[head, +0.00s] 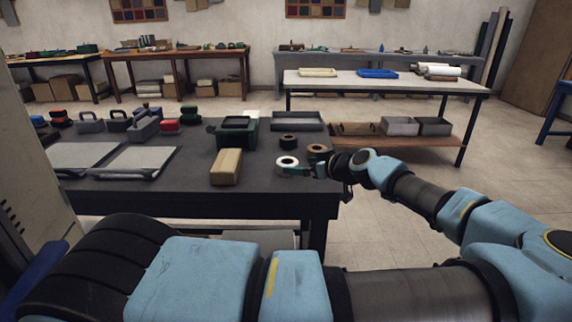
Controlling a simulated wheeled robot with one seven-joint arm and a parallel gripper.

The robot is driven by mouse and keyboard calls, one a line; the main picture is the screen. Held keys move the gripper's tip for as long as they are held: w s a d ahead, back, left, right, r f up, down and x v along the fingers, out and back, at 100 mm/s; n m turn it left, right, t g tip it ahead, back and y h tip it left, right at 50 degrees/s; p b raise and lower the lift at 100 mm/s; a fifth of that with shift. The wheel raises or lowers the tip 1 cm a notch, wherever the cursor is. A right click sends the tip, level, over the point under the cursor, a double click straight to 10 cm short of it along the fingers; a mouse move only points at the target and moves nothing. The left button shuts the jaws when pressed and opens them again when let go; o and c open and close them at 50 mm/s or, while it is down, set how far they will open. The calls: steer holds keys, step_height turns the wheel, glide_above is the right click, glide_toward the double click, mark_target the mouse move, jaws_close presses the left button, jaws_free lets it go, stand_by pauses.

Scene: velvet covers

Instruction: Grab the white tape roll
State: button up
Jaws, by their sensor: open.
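A white tape roll (287,161) lies flat on the dark table (195,192), close to its front right part. The roll shows a dark hole in its middle. My gripper (312,171) is open, just right of the white tape roll and low over the table. Its fingers are small and dark here, and I cannot tell whether one touches the roll. A black roll (288,141) lies behind the white one, and a brown roll (318,149) lies to its right, near my wrist.
A tan box (226,167) stands left of the white roll. A dark green container (236,132) and a grey tray (297,121) are behind. Flat grey panels (135,161) and several small tools fill the left side. A white-topped table (385,83) stands farther back.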

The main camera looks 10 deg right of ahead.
mark_target(291, 163)
steer(key=p+x, duration=0.2)
steer(key=x, duration=0.3)
steer(key=shift+w+a, duration=0.25)
steer(key=shift+w, duration=0.05)
steer(key=shift+w+f, duration=0.1)
steer(key=c, duration=1.2)
